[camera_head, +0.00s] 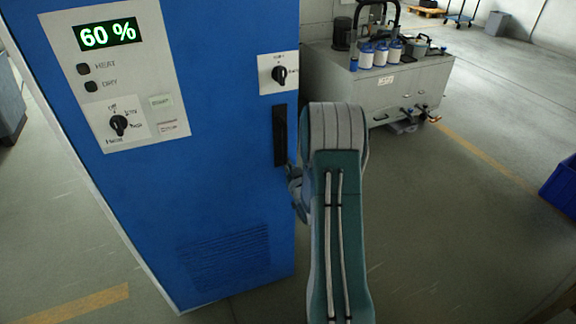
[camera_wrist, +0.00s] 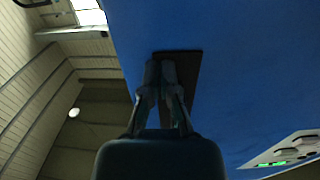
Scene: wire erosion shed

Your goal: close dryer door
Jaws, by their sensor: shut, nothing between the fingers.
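The dryer is a tall blue cabinet (camera_head: 215,190) on the left in the head view, and its blue front fills much of the wrist view (camera_wrist: 240,60). A dark upright handle (camera_head: 280,135) is near the right edge of that front; it also shows in the wrist view (camera_wrist: 192,65). My gripper (camera_wrist: 161,70) is shut and empty, with its fingertips over the dark handle; I cannot tell whether they touch it. In the head view my arm hides most of the gripper. No gap at the door shows clearly, so I cannot tell how far it stands open.
A control panel (camera_head: 115,75) reading 60 % and a rotary switch (camera_head: 279,73) are on the blue front. A grey machine (camera_head: 385,90) with blue-and-white canisters stands behind, to the right. A blue bin (camera_head: 562,187) is at the right edge. The floor between is clear.

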